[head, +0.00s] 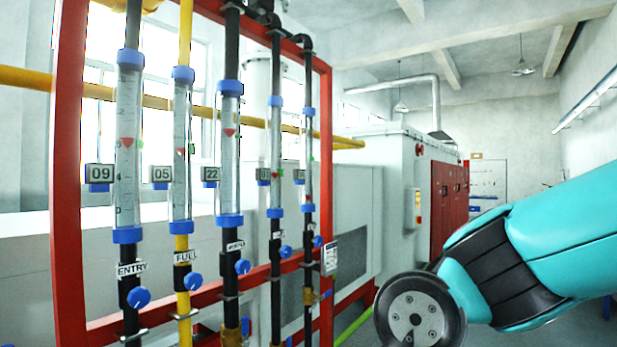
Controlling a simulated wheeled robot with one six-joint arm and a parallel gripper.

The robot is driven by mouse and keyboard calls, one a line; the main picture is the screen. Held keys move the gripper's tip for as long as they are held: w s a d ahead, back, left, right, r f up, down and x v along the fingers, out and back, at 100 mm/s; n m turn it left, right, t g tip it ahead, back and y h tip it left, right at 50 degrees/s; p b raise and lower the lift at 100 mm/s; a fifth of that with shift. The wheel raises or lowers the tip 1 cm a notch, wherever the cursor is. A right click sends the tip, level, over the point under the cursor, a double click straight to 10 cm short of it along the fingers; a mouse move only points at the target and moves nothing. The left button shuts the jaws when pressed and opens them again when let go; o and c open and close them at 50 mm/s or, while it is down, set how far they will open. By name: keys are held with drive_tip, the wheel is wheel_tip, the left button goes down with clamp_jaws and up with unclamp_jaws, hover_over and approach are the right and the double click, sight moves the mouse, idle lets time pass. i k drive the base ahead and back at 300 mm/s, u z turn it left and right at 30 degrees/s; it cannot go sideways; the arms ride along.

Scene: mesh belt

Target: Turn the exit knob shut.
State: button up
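Several blue knobs sit on upright pipes in a red frame. The left knob (138,298) is under a label (131,269) reading ENTRY. The second knob (193,281) is beside a label (186,257) reading FUEL. The third knob (242,266), fourth knob (286,251) and far knob (317,241) have labels too small or too oblique to read. I cannot tell which one is the exit knob, nor whether any is open or shut. My teal arm enters from the right, with a round grey joint low in the picture. My gripper is not in view.
The red frame (68,200) holds clear flow tubes with digital displays, such as 09 (99,171). A yellow pipe (25,78) crosses behind. A grey machine cabinet (393,190) with red doors (448,200) stands behind. Some floor shows between frame and arm.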

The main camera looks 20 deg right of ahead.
sight(318, 240)
drive_tip(key=k, duration=0.4)
drive_tip(key=z, duration=0.9)
drive_tip(key=i, duration=1.4)
drive_tip(key=u, duration=0.7)
